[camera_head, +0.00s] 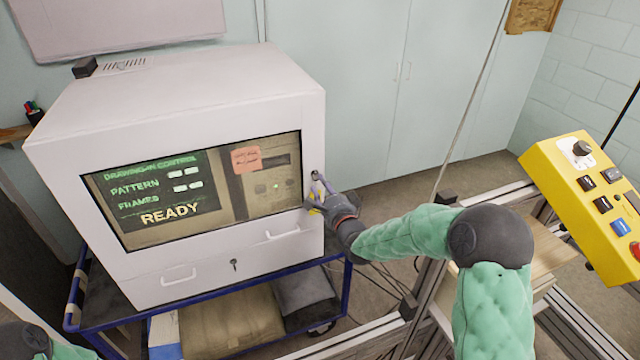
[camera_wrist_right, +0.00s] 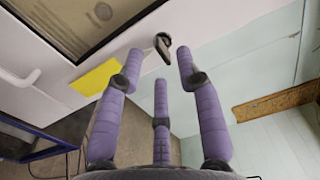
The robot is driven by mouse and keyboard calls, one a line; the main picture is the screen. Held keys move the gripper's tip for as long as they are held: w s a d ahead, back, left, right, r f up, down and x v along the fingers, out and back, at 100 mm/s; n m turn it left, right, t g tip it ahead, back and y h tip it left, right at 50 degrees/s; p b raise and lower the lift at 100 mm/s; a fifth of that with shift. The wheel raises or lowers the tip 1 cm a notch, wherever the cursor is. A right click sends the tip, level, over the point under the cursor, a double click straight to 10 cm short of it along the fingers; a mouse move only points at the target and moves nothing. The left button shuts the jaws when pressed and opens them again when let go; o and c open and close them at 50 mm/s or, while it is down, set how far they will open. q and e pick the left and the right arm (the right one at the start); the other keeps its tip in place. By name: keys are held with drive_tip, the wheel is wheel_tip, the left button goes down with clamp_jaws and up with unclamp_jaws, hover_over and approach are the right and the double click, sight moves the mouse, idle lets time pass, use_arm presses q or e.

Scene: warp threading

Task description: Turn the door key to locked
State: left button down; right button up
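The door key (camera_head: 316,175) is a small dark key on the white cabinet's front, just right of its window door (camera_head: 200,190). In the right wrist view the key (camera_wrist_right: 163,46) sticks out of the white panel. My right gripper (camera_head: 325,194) is at the key. In the right wrist view its purple fingers (camera_wrist_right: 160,62) are spread to either side of the key, with gaps visible, so it looks open. A yellow tag (camera_wrist_right: 97,78) is on the panel beside the left finger. Only a green and dark part of my left arm shows at the bottom left; its gripper is out of view.
The white cabinet (camera_head: 190,80) stands on a blue-framed cart (camera_head: 345,290). A second keyhole or key (camera_head: 234,264) and two handles are low on its front. A yellow button box (camera_head: 560,165) and metal frame stand at right, near my right arm.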

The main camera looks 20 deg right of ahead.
drive_tip(key=shift+w+d, duration=0.1)
drive_tip(key=shift+w, duration=1.1)
drive_tip(key=shift+c, duration=0.3)
clamp_jaws()
